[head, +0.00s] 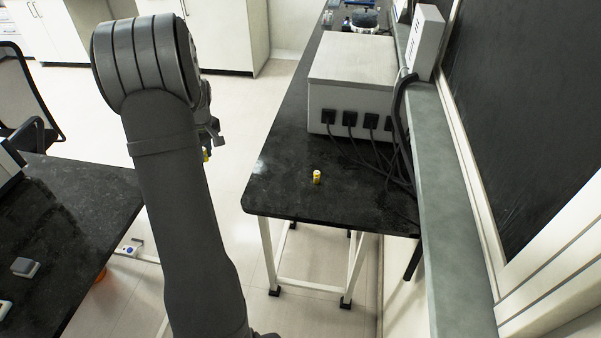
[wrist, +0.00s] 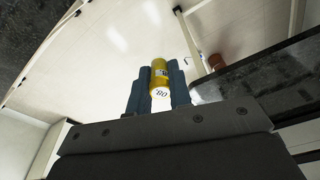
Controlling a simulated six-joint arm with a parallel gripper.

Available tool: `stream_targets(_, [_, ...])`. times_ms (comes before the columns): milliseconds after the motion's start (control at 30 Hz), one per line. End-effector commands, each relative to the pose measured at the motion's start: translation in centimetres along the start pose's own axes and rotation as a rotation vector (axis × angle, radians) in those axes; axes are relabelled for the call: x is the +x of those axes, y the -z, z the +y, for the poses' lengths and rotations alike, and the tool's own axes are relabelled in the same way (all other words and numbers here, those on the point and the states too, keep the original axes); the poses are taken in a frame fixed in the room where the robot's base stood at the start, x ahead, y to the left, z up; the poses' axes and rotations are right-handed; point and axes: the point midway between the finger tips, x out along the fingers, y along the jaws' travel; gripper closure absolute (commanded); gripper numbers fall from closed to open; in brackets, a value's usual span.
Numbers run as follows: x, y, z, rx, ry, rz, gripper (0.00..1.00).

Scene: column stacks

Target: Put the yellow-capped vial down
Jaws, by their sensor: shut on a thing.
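My gripper (wrist: 160,85) is shut on a yellow vial (wrist: 159,68), which sits between the two blue-grey fingers in the wrist view. The vial has a label band and a pale, marked end facing the camera. In the head view my gripper (head: 214,135) is mostly hidden behind my arm, and a small yellow part of the held vial (head: 206,155) shows below it. It is in the air over the gap left of the black bench (head: 275,190). Another small yellow vial (head: 316,177) stands on that bench near its front.
A white box (head: 350,75) with black plugs and cables (head: 385,165) takes up the bench behind and right of the standing vial. The bench top left of and in front of that vial is clear. Another dark bench (head: 75,215) is at the left.

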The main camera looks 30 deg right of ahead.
Motion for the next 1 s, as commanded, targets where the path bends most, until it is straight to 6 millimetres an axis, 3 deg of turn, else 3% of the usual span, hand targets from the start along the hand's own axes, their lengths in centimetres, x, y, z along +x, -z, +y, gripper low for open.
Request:
stream_targets(33, [-0.5,-2.3,1.6,0.039,-0.006,0.0,1.0])
stream_targets(100, [-1.0,-5.2,3.2,0.081,-0.012,0.001,1.0])
stream_targets(300, [-2.4,-13.6,6.8,0.203,-0.03,0.001,1.0])
stream_targets(600, [-4.4,-25.6,9.2,0.371,-0.057,0.002,1.0])
stream_targets(800, [-5.1,-30.2,9.3,0.436,-0.069,0.002,1.0])
stream_targets(900, [-5.1,-31.1,9.3,0.45,-0.07,0.002,1.0])
stream_targets(1000, [-4.5,-30.6,9.3,0.452,-0.069,0.002,1.0])
